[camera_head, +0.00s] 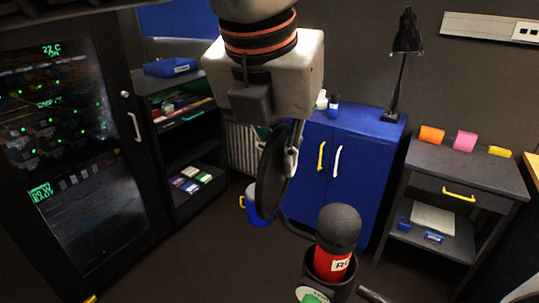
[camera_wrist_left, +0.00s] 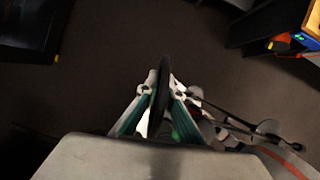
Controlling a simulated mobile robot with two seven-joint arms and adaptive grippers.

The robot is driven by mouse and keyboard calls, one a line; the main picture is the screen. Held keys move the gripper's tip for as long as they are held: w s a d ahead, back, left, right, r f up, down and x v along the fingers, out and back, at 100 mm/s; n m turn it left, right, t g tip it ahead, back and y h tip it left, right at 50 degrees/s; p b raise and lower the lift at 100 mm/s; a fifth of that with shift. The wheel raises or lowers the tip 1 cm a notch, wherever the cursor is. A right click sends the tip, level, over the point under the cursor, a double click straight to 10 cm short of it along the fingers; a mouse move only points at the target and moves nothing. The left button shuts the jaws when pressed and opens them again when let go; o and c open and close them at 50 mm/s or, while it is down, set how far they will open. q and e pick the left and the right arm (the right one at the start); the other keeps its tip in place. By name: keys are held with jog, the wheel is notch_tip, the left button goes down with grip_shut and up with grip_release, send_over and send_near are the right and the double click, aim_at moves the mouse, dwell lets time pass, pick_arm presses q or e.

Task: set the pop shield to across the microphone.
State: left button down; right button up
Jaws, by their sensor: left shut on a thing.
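The pop shield (camera_head: 270,178) is a dark round disc, seen nearly edge-on in the head view, standing upright left of the microphone. A thin dark arm runs from it toward the microphone's holder. The microphone (camera_head: 338,229) has a grey rounded head and a red label, and sits upright in a dark holder. The shield is beside the microphone and apart from it. My left gripper (camera_head: 291,150) is shut on the shield's upper rim. In the left wrist view the shield (camera_wrist_left: 160,92) stands between the fingers (camera_wrist_left: 160,93). My right gripper is not in view.
A blue cabinet (camera_head: 341,178) with a lamp (camera_head: 404,60) stands behind. A grey side table (camera_head: 467,170) with coloured rolls is at the right. A dark glass-fronted cabinet (camera_head: 75,150) and shelves are at the left. A blue bucket (camera_head: 257,208) is on the floor.

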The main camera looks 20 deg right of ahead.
pick_arm(q)
jog(key=shift+r, duration=0.15)
jog(key=c, duration=2.2)
grip_release()
jog(key=v, duration=1.2)
